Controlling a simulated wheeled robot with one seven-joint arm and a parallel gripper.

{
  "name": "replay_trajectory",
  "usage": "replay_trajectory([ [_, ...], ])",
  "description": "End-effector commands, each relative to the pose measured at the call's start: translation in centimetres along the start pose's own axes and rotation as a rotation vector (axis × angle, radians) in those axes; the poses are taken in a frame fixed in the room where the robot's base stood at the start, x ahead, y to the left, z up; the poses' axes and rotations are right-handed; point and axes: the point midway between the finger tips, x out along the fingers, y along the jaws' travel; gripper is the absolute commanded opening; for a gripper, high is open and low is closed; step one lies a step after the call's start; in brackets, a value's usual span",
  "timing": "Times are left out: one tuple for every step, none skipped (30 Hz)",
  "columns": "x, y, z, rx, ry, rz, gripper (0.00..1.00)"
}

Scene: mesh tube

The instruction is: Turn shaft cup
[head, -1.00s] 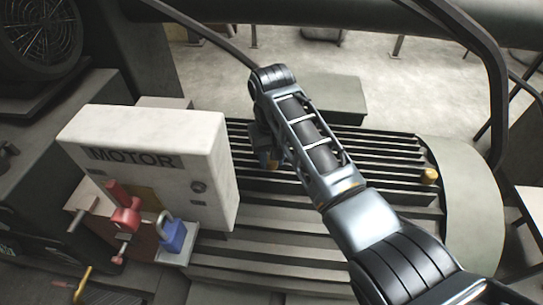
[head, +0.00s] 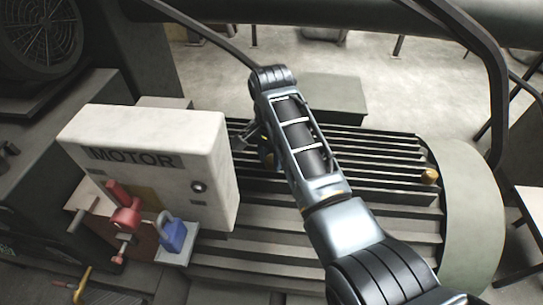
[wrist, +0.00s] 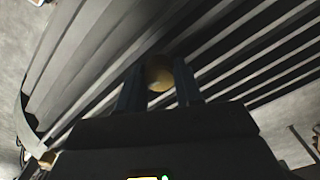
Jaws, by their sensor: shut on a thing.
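A round brass shaft cup (wrist: 158,73) sits between the two dark fingers of my gripper (wrist: 158,88) in the wrist view, and the gripper is shut on it. In the head view my gripper (head: 267,158) points down at the ribbed motor body, just right of the white MOTOR box; my wrist hides most of it. The held cup is too hidden there to make out clearly. A second brass cup (head: 429,176) stands on the right end of the ribs, apart from my gripper. A brass piece (wrist: 47,160) also shows at lower left in the wrist view.
The white MOTOR box (head: 150,150) stands close left of my gripper. A red valve-like part (head: 125,215) and a blue padlock (head: 174,236) are on its front. A black curved pipe (head: 485,60) passes at the right. Long ribs (head: 370,160) cover the motor body.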

Motion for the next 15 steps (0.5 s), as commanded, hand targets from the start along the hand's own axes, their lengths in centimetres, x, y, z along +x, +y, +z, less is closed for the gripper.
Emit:
replay_trajectory([
  [-0.20, -0.11, -0.07, 0.045, 0.003, -0.004, 0.04],
  [-0.20, -0.12, -0.07, 0.074, 0.003, -0.004, 0.04],
  [-0.20, -0.13, -0.05, 0.111, 0.003, -0.003, 0.04],
  [-0.20, -0.14, -0.04, 0.139, 0.003, -0.004, 0.04],
  [-0.20, -0.14, -0.05, 0.168, 0.002, -0.004, 0.04],
  [-0.21, -0.13, -0.07, 0.206, 0.002, -0.004, 0.04],
  [-0.21, -0.13, -0.08, 0.234, 0.003, -0.004, 0.04],
  [-0.21, -0.12, -0.09, 0.263, 0.003, -0.004, 0.04],
  [-0.21, -0.13, -0.08, 0.301, 0.003, -0.004, 0.04],
  [-0.21, -0.15, -0.05, 0.329, 0.002, -0.004, 0.04],
  [-0.22, -0.16, -0.04, 0.358, 0.002, -0.004, 0.04],
  [-0.22, -0.15, -0.07, 0.396, 0.002, -0.004, 0.04],
  [-0.22, -0.13, -0.09, 0.425, 0.002, -0.004, 0.04],
  [-0.22, -0.13, -0.10, 0.453, 0.003, -0.004, 0.04],
  [-0.23, -0.14, -0.09, 0.491, 0.003, -0.004, 0.04],
])
